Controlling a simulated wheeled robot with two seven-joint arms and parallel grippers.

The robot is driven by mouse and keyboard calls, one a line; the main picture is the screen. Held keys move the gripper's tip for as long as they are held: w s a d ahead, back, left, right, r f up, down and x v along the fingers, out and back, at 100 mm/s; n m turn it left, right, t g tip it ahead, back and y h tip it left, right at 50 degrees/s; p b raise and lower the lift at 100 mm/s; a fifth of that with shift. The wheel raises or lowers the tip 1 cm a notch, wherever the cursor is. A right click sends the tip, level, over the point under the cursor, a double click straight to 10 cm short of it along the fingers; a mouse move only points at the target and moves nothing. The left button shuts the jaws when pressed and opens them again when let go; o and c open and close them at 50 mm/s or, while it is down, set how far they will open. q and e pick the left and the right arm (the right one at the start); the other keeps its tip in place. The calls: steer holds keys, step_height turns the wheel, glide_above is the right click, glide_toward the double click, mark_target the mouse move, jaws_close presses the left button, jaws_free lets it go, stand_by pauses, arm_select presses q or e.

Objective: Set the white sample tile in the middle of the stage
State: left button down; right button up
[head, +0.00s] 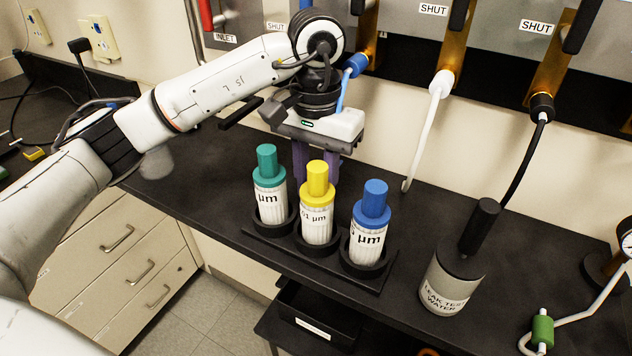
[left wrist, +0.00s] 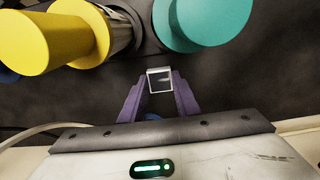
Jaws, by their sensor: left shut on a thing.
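My left gripper (head: 317,165) is over the black bench, behind the row of capped bottles. Its purple fingers point down and are partly hidden by the yellow-capped bottle. In the left wrist view my left gripper (left wrist: 160,88) is shut on a small square piece with a white edge and a greyish face, the white sample tile (left wrist: 160,80). The tile sits between the two fingertips and is hidden in the head view. I cannot tell whether it touches the bench. No stage can be made out in either view. My right gripper is not in view.
A black rack (head: 340,272) holds green-capped (head: 270,190), yellow-capped (head: 316,205) and blue-capped (head: 368,225) bottles close in front of the gripper. A leak test water bottle (head: 450,280) stands right. Hoses hang from the wall panel (head: 410,50). Bench between rack and wall is mostly clear.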

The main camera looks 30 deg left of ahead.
arm_select(q)
steer(key=shift+f, duration=0.15)
steer(key=c, duration=1.8)
jaws_free()
steer(key=o, duration=0.4)
steer(key=shift+o, duration=0.2)
